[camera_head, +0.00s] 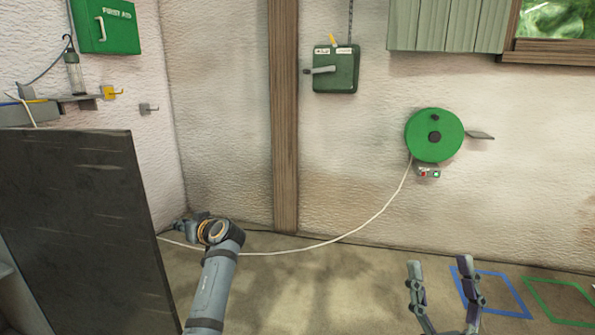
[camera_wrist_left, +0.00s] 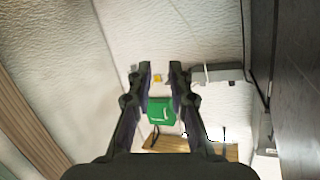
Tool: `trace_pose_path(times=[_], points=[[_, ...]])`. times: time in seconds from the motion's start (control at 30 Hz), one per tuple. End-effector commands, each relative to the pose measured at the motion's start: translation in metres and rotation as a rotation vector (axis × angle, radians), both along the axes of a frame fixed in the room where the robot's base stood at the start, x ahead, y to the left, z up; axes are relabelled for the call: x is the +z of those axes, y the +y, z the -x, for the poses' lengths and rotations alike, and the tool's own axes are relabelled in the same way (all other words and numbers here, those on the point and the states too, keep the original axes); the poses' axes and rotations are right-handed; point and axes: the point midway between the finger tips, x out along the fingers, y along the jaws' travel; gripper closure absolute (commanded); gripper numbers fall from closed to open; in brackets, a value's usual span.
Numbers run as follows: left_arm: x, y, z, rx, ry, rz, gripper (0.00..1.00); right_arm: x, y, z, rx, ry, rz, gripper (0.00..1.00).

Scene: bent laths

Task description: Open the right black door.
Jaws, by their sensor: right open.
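A tall black door panel (camera_head: 75,225) stands upright at the left of the head view. It also shows as a dark surface along the right edge of the left wrist view (camera_wrist_left: 302,85). Only one black door is in sight, and I see no handle on it. My left gripper (camera_head: 180,226) is just right of the panel, partly hidden by my own wrist. In the left wrist view its two fingers (camera_wrist_left: 161,72) are apart with nothing between them. My right gripper (camera_head: 440,265) is open and empty at the lower right, far from the door.
A green first aid box (camera_head: 104,26) hangs on the left wall, above a small shelf and hooks. A green switch box (camera_head: 335,72) and a green reel (camera_head: 434,135) are on the back wall. The reel's white cable runs along the floor behind my left arm. The middle floor is clear.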

Motion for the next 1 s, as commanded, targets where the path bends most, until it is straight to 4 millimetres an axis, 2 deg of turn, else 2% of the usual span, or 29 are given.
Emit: trace_pose_path(times=[0.03,0.13,0.2,0.33,0.47,0.5,0.6,0.7,0.8,1.0], points=[[-0.022,-0.001,0.004,-0.063,0.015,0.01,0.81,-0.003,0.0,-0.005,-0.002,0.034,-0.001,0.39],[-0.064,-0.012,0.016,-0.236,0.022,0.031,0.81,-0.015,-0.001,-0.017,-0.004,0.121,-0.004,0.39],[-0.089,-0.025,0.035,-0.38,0.003,0.039,0.81,-0.027,-0.002,-0.027,-0.006,0.198,-0.007,0.39],[-0.102,-0.055,0.084,-0.614,-0.09,0.033,0.81,-0.051,-0.003,-0.041,-0.009,0.333,-0.009,0.39],[-0.08,-0.086,0.154,-0.806,-0.241,0.014,0.81,-0.078,-0.004,-0.052,-0.011,0.471,-0.012,0.39],[-0.066,-0.094,0.176,-0.85,-0.296,0.006,0.81,-0.086,-0.004,-0.054,-0.011,0.511,-0.012,0.39],[-0.032,-0.108,0.223,-0.921,-0.419,-0.004,0.81,-0.104,-0.004,-0.058,-0.012,0.592,-0.015,0.39],[-0.007,-0.114,0.253,-0.949,-0.503,-0.007,0.81,-0.115,-0.004,-0.06,-0.011,0.643,-0.015,0.39],[0.004,-0.116,0.266,-0.957,-0.542,-0.009,0.81,-0.121,-0.004,-0.061,-0.011,0.664,-0.015,0.39],[0.006,-0.116,0.267,-0.957,-0.551,-0.008,0.81,-0.122,-0.004,-0.061,-0.011,0.667,-0.015,0.39]])
